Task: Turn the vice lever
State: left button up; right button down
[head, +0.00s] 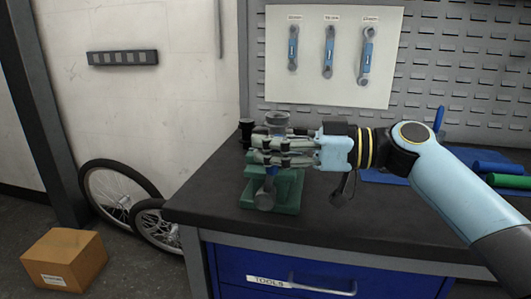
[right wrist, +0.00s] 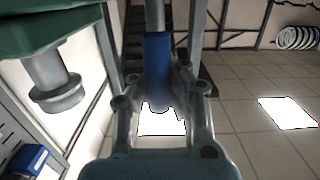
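The green vice (head: 288,190) is mounted at the left front corner of the dark workbench. Its green body also shows at the upper left of the right wrist view (right wrist: 40,28). The vice lever, a grey rod with a blue sleeve (right wrist: 157,62), stands between my right gripper's fingers in that view. In the head view my right gripper (head: 262,150) reaches in from the right, level, above the vice, and hides part of the lever. My left gripper is not in view.
The workbench (head: 330,215) has a blue tools drawer (head: 300,275) below. Blue and green items (head: 490,165) lie on its right side. Wrenches hang on a white board (head: 330,85) behind. Bicycle wheels (head: 115,190) and a cardboard box (head: 65,258) are on the floor at left.

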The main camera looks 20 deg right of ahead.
jog(key=c, duration=2)
grip_release()
jog(key=shift+d+f, duration=0.2)
jog(key=shift+f, duration=0.35)
jog(key=o, duration=0.4)
jog(key=shift+s+d+r, duration=0.1)
jog(key=shift+s+d, duration=0.2)
jog(key=shift+d, duration=0.2)
jog(key=shift+o, duration=1.4)
jog(key=shift+d, duration=0.1)
jog(key=shift+o, duration=0.8)
jog(key=shift+w+a+r, duration=0.1)
jog(key=shift+a+r, duration=0.1)
jog(key=shift+a, duration=0.1)
jog(key=v, duration=1.2)
